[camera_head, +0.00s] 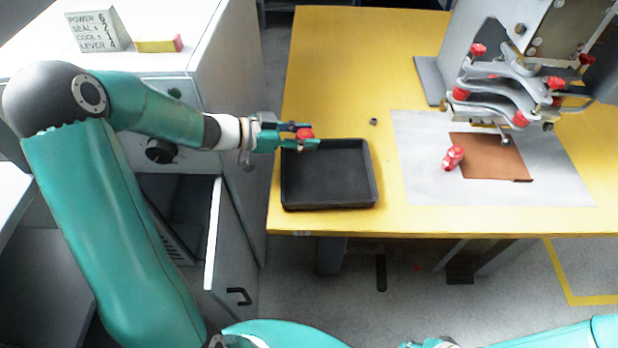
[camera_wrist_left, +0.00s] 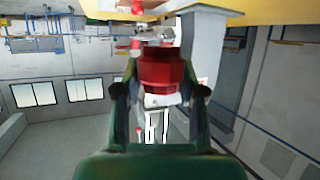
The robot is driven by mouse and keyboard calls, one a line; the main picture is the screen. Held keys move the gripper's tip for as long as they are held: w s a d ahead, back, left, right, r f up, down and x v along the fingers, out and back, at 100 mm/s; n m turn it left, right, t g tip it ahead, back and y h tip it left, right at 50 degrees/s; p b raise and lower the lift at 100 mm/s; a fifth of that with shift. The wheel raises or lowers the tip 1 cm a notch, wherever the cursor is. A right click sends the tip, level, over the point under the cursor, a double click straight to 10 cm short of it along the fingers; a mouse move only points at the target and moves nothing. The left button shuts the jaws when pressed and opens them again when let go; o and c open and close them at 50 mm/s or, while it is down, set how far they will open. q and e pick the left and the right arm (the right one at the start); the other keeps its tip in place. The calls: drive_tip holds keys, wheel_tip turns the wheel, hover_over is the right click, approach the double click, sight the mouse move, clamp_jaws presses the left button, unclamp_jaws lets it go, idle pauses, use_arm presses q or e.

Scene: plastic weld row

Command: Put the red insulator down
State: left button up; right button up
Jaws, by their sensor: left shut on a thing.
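My left gripper (camera_head: 299,138) is shut on the red insulator (camera_head: 305,133). In the head view it holds the insulator at the back left edge of the black tray (camera_head: 284,180); I cannot tell its height above the tray. The left wrist view shows the red insulator (camera_wrist_left: 161,74) large between the two fingers of my left gripper (camera_wrist_left: 162,92). A second red insulator (camera_head: 453,158) lies on the light mat beside a brown sheet (camera_head: 492,158).
The black tray looks empty. The yellow table (camera_head: 330,60) holds a small dark nut (camera_head: 373,121) behind the tray. A grey machine with red knobs (camera_head: 510,85) stands at the right. A white cabinet (camera_head: 235,75) with a sign block (camera_head: 97,30) is at the left.

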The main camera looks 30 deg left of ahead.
use_arm(q)
drive_tip(key=b, duration=0.1)
hover_over(305, 186)
wheel_tip(305, 186, down, 12)
drive_tip(key=shift+f, duration=2.2)
drive_tip(key=shift+f+b, duration=0.15)
drive_tip(key=shift+b, duration=0.15)
drive_tip(key=o, duration=1.1)
drive_tip(key=shift+o, duration=0.2)
drive_tip(key=shift+r, duration=0.2)
